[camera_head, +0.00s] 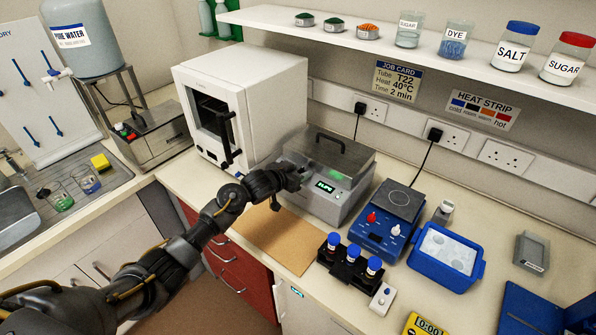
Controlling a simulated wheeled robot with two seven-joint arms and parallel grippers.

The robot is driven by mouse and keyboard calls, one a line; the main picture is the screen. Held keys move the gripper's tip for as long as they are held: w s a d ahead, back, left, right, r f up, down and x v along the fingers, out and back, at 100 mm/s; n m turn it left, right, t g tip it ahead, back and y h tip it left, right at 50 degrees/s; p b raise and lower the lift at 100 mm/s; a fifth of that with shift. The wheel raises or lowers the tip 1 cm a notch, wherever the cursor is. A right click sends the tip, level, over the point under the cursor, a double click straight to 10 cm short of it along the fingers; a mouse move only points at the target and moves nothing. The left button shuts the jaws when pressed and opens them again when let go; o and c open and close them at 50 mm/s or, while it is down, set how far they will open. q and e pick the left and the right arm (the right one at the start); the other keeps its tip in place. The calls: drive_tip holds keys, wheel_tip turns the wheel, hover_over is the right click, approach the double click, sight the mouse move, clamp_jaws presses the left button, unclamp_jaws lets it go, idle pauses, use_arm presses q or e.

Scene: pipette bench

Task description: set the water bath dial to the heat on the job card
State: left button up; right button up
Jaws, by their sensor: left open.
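The water bath (352,196) is a grey box with a clear, handled lid, standing on the bench right of the white oven. A small green-lit display (325,186) is on its front; I cannot read it surely. The job card (398,82) on the wall reads Tube T22, Heat 40°C, Time 2 min. My left gripper (299,174) is open at the left part of the bath's front. The dial does not show clearly; my gripper may hide it. I cannot tell whether the fingers touch the bath. My right gripper is out of view.
A white oven (205,75) stands left of the bath. A blue hotplate (387,226) stands to its right. A rack (347,266) of blue-capped tubes and a blue ice tray (445,277) are in front. A brown mat (268,239) lies clear below my left wrist.

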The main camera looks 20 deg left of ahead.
use_arm(q)
drive_tip(key=c, duration=1)
drive_tip(key=shift+w+a+m+g+h+b, duration=0.15)
drive_tip(key=shift+m+g+h+b, duration=0.3)
drive_tip(key=shift+m+h, duration=0.6)
drive_tip(key=shift+a+f+m+g+h+b, duration=0.15)
drive_tip(key=shift+m+g+h+b, duration=0.2)
drive_tip(key=shift+m+b, duration=0.1)
drive_tip(key=m+g+h+b, duration=0.1)
drive_tip(key=m+h+b, duration=0.1)
drive_tip(key=b, duration=0.2)
drive_tip(key=m+g+h+b, duration=0.1)
drive_tip(key=m+g+b, duration=0.1)
drive_tip(key=b, duration=0.2)
drive_tip(key=shift+w+a+f+g+h, duration=0.1)
drive_tip(key=shift+w+g+h, duration=0.05)
drive_tip(key=shift+g+h, duration=0.2)
drive_tip(key=shift+r+m+g+b, duration=0.25)
drive_tip(key=shift+m+g+b, duration=0.25)
drive_tip(key=shift+b, duration=0.1)
drive_tip(key=o, duration=1)
drive_tip(key=shift+h, duration=0.25)
